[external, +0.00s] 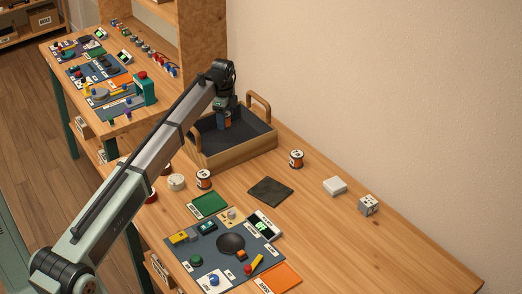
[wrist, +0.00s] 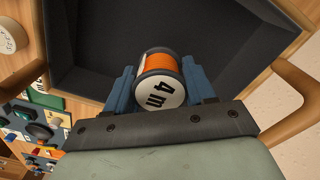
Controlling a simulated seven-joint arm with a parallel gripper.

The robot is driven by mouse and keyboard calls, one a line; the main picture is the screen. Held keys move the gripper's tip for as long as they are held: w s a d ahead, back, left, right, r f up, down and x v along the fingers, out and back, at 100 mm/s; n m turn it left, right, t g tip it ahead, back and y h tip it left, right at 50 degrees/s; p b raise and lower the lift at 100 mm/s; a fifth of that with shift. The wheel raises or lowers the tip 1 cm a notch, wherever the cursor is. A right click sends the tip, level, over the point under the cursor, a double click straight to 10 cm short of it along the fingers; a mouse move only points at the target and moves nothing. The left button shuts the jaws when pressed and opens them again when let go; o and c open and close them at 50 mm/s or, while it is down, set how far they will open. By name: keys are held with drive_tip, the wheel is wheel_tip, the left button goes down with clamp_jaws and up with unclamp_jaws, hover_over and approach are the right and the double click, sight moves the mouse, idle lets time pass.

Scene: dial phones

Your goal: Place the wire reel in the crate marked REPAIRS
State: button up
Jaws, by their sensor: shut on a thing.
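My gripper (external: 224,121) is shut on a wire reel (wrist: 158,82), with a blue finger on each side of it in the wrist view. The reel has an orange winding and a pale end face reading "4 m". It is over the dark interior of a wooden crate (external: 240,151) with raised handles. Whether the reel touches the crate floor, I cannot tell. No REPAIRS marking is readable on the crate.
Similar reels stand right of the crate (external: 296,158) and in front of it (external: 204,179). A white round object (external: 176,182), a dark mat (external: 270,189), a white block (external: 335,186) and a grey cube (external: 369,205) lie nearby. A panel of controls (external: 205,246) is nearer the camera.

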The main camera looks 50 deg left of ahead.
sight(226, 143)
drive_tip(key=shift+f, duration=3.75)
drive_tip(key=shift+f, duration=0.1)
drive_tip(key=o, duration=1.1)
wheel_tip(226, 143, up, 12)
drive_tip(key=shift+r, duration=0.15)
